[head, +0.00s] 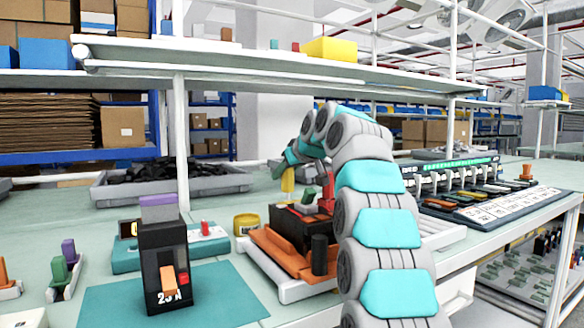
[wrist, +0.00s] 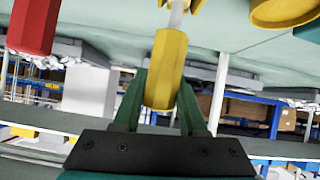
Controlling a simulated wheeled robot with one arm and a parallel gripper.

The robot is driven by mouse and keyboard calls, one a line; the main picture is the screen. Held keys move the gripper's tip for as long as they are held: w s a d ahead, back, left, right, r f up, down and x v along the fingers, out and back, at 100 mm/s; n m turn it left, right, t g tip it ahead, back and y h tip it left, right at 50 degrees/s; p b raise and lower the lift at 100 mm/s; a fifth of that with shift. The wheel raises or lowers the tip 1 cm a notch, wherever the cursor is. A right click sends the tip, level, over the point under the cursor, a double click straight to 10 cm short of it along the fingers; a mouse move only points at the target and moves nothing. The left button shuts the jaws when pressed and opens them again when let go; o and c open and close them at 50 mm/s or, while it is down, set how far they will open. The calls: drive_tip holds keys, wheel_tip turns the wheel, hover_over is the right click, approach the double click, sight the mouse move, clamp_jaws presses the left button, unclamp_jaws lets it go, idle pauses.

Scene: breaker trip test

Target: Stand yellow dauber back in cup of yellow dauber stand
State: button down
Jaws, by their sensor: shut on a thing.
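The yellow dauber (head: 288,180) is held up in my gripper (head: 287,167), above the bench and near the black-and-orange device. In the wrist view the dauber's yellow handle (wrist: 167,62) sits between the green fingers of my gripper (wrist: 160,98), with a pale shaft beyond it. A round yellow cup (head: 246,222), which looks like the yellow dauber stand, is on the bench to the left of and below the dauber. Part of this cup (wrist: 284,10) shows at the top right of the wrist view, apart from the dauber. Its inside is hard to see.
The black-and-orange device (head: 276,250) sits in a pale tray right of the cup. A red post (head: 327,192) stands close right of the dauber; a red part (wrist: 34,24) shows in the wrist view. A black block (head: 164,262) stands on a teal mat (head: 225,292). A shelf (head: 300,66) spans above.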

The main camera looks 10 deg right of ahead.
drive_tip(key=shift+w+a+f, duration=0.1)
drive_tip(key=shift+w+f, duration=0.15)
drive_tip(key=shift+f, duration=0.35)
drive_tip(key=shift+s+a+r+y+b, duration=0.15)
drive_tip(key=shift+s+a+r+b, duration=0.1)
drive_tip(key=shift+a+r, duration=0.15)
drive_tip(key=shift+s+a+r+y+b, duration=0.15)
drive_tip(key=shift+a+r+b, duration=0.15)
drive_tip(key=shift+a, duration=0.2)
drive_tip(key=shift+s+d+n+t+b, duration=0.2)
drive_tip(key=shift+d+n+t+b, duration=0.1)
drive_tip(key=shift+b, duration=0.2)
drive_tip(key=shift+s+b, duration=0.25)
drive_tip(key=shift+b, duration=0.6)
